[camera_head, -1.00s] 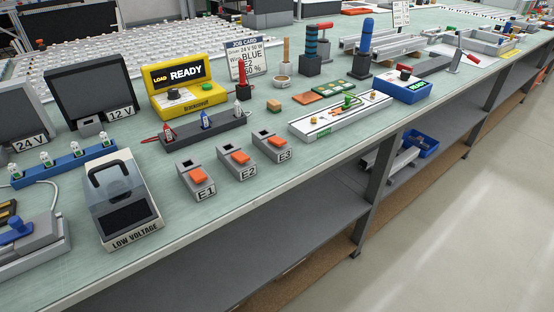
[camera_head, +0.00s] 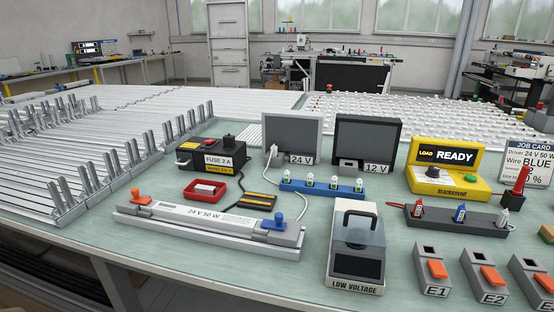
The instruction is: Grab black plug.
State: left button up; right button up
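No plug is plainly all black. A dark socket bar (camera_head: 440,222) at the right holds small white-bodied plugs, including one with a red top (camera_head: 418,209) and one with a blue top (camera_head: 460,213). A third plug (camera_head: 503,217) stands at its right end; its top colour is unclear. A black fuse box (camera_head: 212,155) labelled FUSE 2 A, left of centre, has a small black piece (camera_head: 229,140) on top; I cannot tell if that is a plug. Neither of my grippers is in view.
Black 12 V (camera_head: 367,140) and grey 24 V (camera_head: 291,133) panels stand behind a blue socket bar (camera_head: 322,189).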

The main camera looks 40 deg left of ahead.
aim_at(230, 141)
jog(key=k+u, duration=0.1)
jog(key=u, duration=0.35)
jog(key=j+u, duration=0.1)
jog(key=u, duration=0.3)
jog(key=k+j+u, duration=0.1)
jog(key=u, duration=0.35)
